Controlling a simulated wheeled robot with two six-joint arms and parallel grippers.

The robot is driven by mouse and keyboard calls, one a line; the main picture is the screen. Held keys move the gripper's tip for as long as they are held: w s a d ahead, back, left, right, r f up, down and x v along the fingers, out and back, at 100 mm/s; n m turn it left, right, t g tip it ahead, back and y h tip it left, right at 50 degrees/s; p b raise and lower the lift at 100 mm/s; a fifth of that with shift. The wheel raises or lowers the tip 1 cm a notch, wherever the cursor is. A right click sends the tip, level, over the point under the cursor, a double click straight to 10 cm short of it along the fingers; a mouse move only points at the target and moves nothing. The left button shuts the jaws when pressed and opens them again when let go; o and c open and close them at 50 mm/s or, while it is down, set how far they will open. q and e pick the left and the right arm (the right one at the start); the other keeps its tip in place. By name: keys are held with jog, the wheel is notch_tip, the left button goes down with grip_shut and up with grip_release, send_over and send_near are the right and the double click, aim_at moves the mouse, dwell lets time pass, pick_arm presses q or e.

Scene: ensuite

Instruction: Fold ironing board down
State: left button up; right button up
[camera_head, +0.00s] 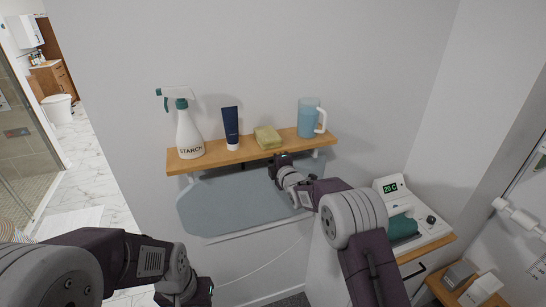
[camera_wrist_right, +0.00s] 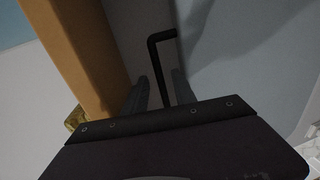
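The grey-blue ironing board (camera_head: 225,205) shows under the wooden shelf, against the wall; my right arm hides part of it. In the right wrist view its grey surface (camera_wrist_right: 235,60) fills the right side. A black bent bar (camera_wrist_right: 156,62) runs down between the fingers of my right gripper (camera_wrist_right: 160,92). The fingers stand apart on either side of it, with no clear grip on it. In the head view my right gripper (camera_head: 280,160) is at the shelf's front edge, by the board's top. My left gripper (camera_head: 197,292) is low at the bottom edge, its fingers not clearly visible.
The wooden shelf (camera_head: 178,163) holds a starch spray bottle (camera_head: 189,135), a blue tube (camera_head: 231,125), a yellow-green sponge or cloth (camera_head: 267,137) and a blue jug (camera_head: 308,120). A white appliance (camera_head: 431,238) with a display stands on the right. Open floor lies at the left.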

jog(key=shift+w+f, duration=0.1)
grip_shut()
dwell(1.2)
